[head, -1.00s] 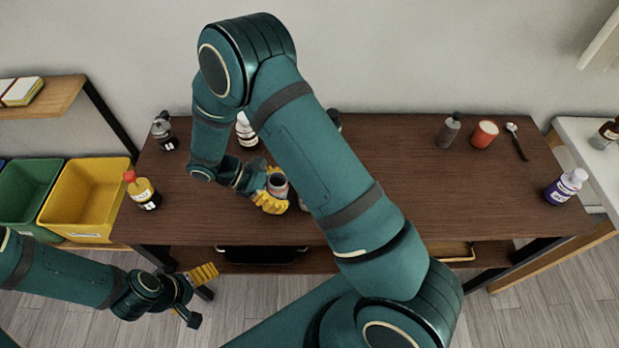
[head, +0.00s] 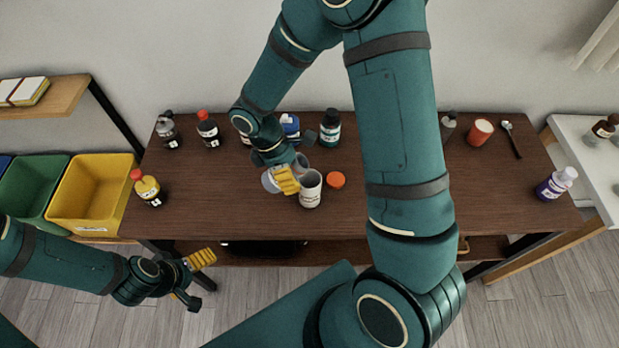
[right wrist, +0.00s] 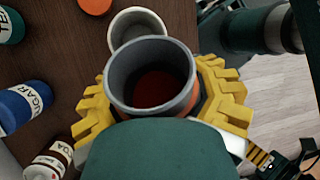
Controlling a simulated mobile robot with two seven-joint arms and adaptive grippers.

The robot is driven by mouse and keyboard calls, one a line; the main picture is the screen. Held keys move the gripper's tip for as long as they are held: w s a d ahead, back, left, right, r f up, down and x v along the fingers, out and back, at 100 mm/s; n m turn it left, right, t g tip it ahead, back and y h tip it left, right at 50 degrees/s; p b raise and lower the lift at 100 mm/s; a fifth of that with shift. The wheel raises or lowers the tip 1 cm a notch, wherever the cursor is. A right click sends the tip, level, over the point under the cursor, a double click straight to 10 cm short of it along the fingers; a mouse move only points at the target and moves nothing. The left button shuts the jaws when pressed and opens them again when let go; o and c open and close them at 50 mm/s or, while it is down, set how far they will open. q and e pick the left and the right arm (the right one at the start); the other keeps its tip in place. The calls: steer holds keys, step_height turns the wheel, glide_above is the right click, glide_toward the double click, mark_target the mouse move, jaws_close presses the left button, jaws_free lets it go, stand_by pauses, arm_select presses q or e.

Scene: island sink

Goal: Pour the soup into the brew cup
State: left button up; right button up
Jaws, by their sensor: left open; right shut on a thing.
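My right gripper (head: 286,180) is shut on a grey open-topped can (head: 301,162), held just left of a pale cup (head: 310,190), likely the brew cup, on the table. In the right wrist view the yellow fingers clasp the can (right wrist: 150,72), and dark red soup (right wrist: 158,88) shows inside it. The pale cup (right wrist: 138,24) is just beyond the can's rim, its inside partly visible. I cannot tell whether can and cup touch. No soup stream is visible. My left gripper (head: 197,279) is open and empty, low in front of the table at left.
An orange lid (head: 335,180) lies right of the cup. A blue sugar jar (head: 290,124) and a tea jar (head: 330,129) stand behind. A yellow bottle (head: 147,189) stands at the left edge; my arm covers the table's middle.

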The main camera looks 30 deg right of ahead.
steer(key=shift+w+a+r+t+y+p, duration=0.1)
steer(key=shift+a+r+t+y+p, duration=0.2)
steer(key=shift+y, duration=0.4)
steer(key=shift+a+r+t+y+p, duration=0.1)
steer(key=shift+r+t+y+p, duration=0.25)
steer(key=shift+y, duration=0.35)
steer(key=shift+f+n+y, duration=0.2)
steer(key=shift+n+y, duration=0.1)
steer(key=shift+f+t+y, duration=0.15)
steer(key=shift+t+y, duration=0.1)
steer(key=shift+y, duration=0.05)
steer(key=shift+a+f+y+p, duration=0.1)
steer(key=shift+f+y+p, duration=0.35)
steer(key=shift+y, duration=0.35)
steer(key=shift+r+n+t+y+p, duration=0.3)
steer(key=shift+r+t+y+p, duration=0.4)
steer(key=shift+p, duration=0.5)
stand_by(1.2)
steer(key=shift+f+y+p, duration=0.5)
steer(key=shift+f+y, duration=0.15)
steer(key=shift+y, duration=0.25)
stand_by(1.1)
